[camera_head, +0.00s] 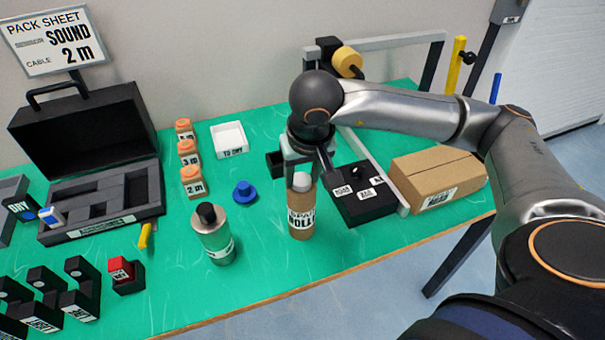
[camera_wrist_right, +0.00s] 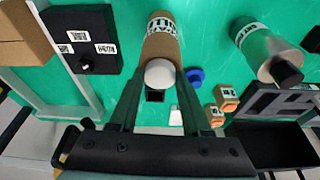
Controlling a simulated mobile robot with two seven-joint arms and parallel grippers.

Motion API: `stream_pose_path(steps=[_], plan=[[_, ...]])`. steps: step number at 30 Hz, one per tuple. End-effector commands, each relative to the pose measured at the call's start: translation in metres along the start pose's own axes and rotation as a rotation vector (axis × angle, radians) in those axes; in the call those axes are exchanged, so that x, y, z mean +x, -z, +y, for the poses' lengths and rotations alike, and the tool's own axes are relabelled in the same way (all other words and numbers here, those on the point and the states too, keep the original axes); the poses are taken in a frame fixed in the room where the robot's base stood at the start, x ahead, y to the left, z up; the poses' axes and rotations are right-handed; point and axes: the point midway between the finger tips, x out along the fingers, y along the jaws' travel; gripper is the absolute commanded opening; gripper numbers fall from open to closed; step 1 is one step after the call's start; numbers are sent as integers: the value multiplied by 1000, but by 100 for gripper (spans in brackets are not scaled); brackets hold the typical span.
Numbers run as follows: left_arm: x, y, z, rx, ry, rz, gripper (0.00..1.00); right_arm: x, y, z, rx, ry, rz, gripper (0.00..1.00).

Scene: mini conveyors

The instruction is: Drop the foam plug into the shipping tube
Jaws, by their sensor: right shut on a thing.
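The shipping tube (camera_head: 301,218) is a brown cardboard cylinder with a printed label, upright on the green table. The foam plug (camera_head: 301,182) is white and rounded. My right gripper (camera_head: 300,173) points down over the tube and is shut on the plug, with one finger on each side. The plug is at the tube's mouth in the head view; I cannot tell whether its lower end is inside the rim. In the right wrist view the plug (camera_wrist_right: 160,73) shows between the fingers and covers the mouth of the tube (camera_wrist_right: 163,42). My left gripper is not in view.
A grey bottle with a black cap (camera_head: 214,235) stands left of the tube, and a blue round piece (camera_head: 244,192) lies behind it. A black labelled box (camera_head: 365,205) and a cardboard carton (camera_head: 437,175) are to the right. An open black case (camera_head: 85,160) is at left.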

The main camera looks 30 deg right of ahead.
Motion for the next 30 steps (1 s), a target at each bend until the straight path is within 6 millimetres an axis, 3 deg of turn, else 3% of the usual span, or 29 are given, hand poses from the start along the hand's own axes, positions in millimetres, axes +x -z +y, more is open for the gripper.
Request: stream_pose_path(steps=[2,10,22,26,30], plan=[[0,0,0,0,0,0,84,3,-2,0,-2,-2,-8,52],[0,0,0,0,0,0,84,4,-3,0,-2,-4,-11,82],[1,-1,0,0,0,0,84,0,-3,0,-2,-4,-11,83],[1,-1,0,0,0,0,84,-17,-2,0,-1,-2,-5,83],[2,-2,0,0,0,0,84,-49,-1,-1,-3,1,1,83]])
